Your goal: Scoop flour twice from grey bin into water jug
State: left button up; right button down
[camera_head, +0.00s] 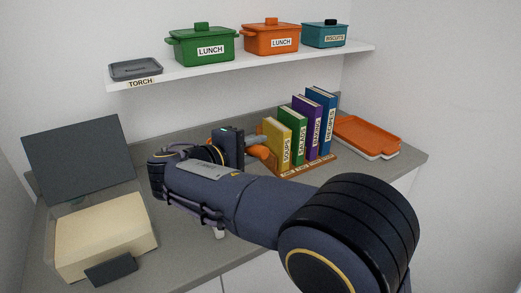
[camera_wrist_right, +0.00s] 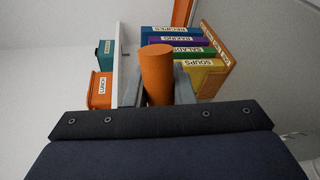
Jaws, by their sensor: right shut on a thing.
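My right gripper (camera_head: 258,146) reaches over the counter beside the books. In the right wrist view its two grey fingers (camera_wrist_right: 157,90) are shut on an orange cylindrical handle (camera_wrist_right: 157,68); an orange part (camera_head: 262,153) also shows at the fingers in the head view. What the handle belongs to is hidden. At the left of the counter is a cream block-like container or fill (camera_head: 105,232) with a dark grey panel (camera_head: 82,158) raised behind it and a small dark plate (camera_head: 111,270) at its front; I cannot tell if this is the grey bin. I cannot make out a water jug. My left gripper is out of view.
Labelled books (camera_head: 313,124) stand in a wooden rack (camera_head: 308,168) just right of the gripper. An orange tray (camera_head: 366,137) lies farther right. The shelf (camera_head: 270,61) above holds lidded pots. A small white object (camera_head: 219,233) shows partly under my arm. Bare counter (camera_head: 185,250) lies left of my arm.

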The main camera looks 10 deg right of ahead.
jog(key=shift+w, duration=0.15)
jog(key=shift+s+r, duration=0.2)
jog(key=shift+s, duration=0.1)
jog(key=shift+w+a, duration=0.1)
jog(key=shift+f, duration=0.3)
notch_tip(320, 180, down, 3)
jog(key=shift+a+r+n+t+h+b, duration=0.2)
jog(key=shift+n+t+h+b, duration=0.3)
jog(key=shift+b, duration=0.7)
